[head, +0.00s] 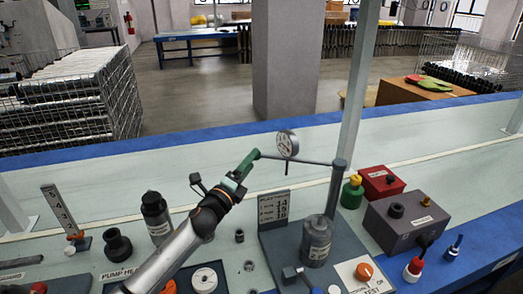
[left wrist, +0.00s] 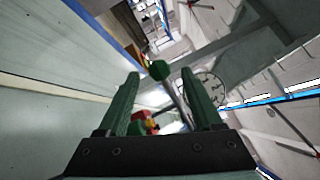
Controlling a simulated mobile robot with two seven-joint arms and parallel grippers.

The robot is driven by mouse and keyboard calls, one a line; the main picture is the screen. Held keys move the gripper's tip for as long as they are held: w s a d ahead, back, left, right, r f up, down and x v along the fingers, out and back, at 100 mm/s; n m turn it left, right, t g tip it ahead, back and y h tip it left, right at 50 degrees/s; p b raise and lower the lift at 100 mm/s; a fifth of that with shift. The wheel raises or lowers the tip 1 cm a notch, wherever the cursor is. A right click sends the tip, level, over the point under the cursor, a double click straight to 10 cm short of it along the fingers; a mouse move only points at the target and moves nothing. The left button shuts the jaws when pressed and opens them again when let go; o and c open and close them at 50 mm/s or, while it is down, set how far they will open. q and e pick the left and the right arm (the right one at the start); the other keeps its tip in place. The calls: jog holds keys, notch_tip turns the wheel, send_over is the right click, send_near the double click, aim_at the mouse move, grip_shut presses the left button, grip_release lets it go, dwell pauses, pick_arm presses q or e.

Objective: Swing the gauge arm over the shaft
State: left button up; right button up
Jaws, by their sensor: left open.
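The gauge arm (head: 315,161) is a thin grey bar reaching left from the top of an upright post (head: 335,190). It carries a round dial gauge (head: 287,144) and ends in a green knob (head: 256,154). A labelled grey cylinder (head: 317,242), perhaps holding the shaft, stands below and right of the dial. My left gripper (head: 247,162) is right at the knob. In the left wrist view the green fingers (left wrist: 162,88) are apart, with the knob (left wrist: 158,70) between them near the tips; contact cannot be told. The dial (left wrist: 207,89) shows behind the right finger. My right gripper is out of view.
A grey box (head: 405,225) and a red box (head: 381,187) stand right of the post. A black bottle (head: 156,215) and black cup (head: 117,244) stand left of my arm. A plate with an orange knob (head: 364,272) lies in front. The bench behind the gauge is clear.

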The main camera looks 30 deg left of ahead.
pick_arm(q)
jog(key=w, duration=0.7)
jog(key=shift+a+r+b, duration=0.25)
jog(key=shift+r+b, duration=0.05)
jog(key=shift+r, duration=0.15)
grip_shut()
dwell(1.0)
